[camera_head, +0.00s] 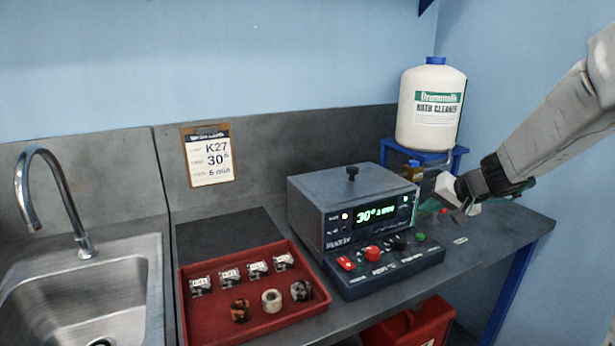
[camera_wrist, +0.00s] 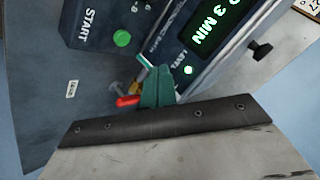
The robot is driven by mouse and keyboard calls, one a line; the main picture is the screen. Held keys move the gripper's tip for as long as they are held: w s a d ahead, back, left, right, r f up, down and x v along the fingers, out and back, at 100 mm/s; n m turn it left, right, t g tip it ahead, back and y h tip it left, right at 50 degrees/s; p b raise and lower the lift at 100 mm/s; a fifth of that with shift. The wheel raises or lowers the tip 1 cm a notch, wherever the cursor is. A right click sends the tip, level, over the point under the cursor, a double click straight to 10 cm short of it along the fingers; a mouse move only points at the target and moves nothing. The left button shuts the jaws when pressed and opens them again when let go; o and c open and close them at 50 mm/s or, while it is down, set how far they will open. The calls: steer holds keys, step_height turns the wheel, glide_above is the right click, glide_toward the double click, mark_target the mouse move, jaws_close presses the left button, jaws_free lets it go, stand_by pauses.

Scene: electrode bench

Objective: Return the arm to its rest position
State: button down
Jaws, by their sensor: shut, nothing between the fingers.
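My arm (camera_head: 565,115) reaches in from the upper right in the head view. My gripper (camera_head: 452,203) is at its end, beside the right side of the grey bath unit (camera_head: 330,200) and above the bench. In the wrist view, the teal fingers of my gripper (camera_wrist: 155,85) are together with nothing held. They point toward the unit's front, near its lit display (camera_wrist: 205,25) and green START button (camera_wrist: 121,38). In the head view the gripper partly hides what stands behind it.
A white cleaner jug (camera_head: 430,108) stands on a blue stand (camera_head: 457,156) behind the gripper. A red tray (camera_head: 245,325) holds labelled clips and several small pieces. A sink (camera_head: 120,262) is at left, a red box (camera_head: 420,325) below the bench. The bench's right end (camera_head: 515,228) is mostly clear.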

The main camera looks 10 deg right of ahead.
steer(key=shift+m+g+y, duration=0.3)
steer(key=shift+g+y, duration=0.2)
steer(key=shift+g, duration=0.4)
steer(key=s, duration=0.1)
steer(key=s+a+f, duration=0.1)
steer(key=s+a, duration=0.1)
steer(key=shift+s+a+f, duration=0.15)
steer(key=shift+s+f, duration=0.05)
steer(key=shift+f, duration=0.1)
steer(key=s+a+r+n+g+h, duration=0.1)
steer(key=s+a+r, duration=0.1)
steer(key=s, duration=0.8)
steer(key=s+a+r+n+g+h, duration=0.2)
steer(key=s+a, duration=0.2)
steer(key=s, duration=0.7)
steer(key=s+a+r+n+g+h, duration=0.1)
steer(key=s+a+r+n+g, duration=0.1)
steer(key=s, duration=0.8)
steer(key=shift+s+a+r+h, duration=0.3)
steer(key=shift+s+a+h, duration=0.1)
steer(key=shift+a, duration=0.5)
stand_by(2.2)
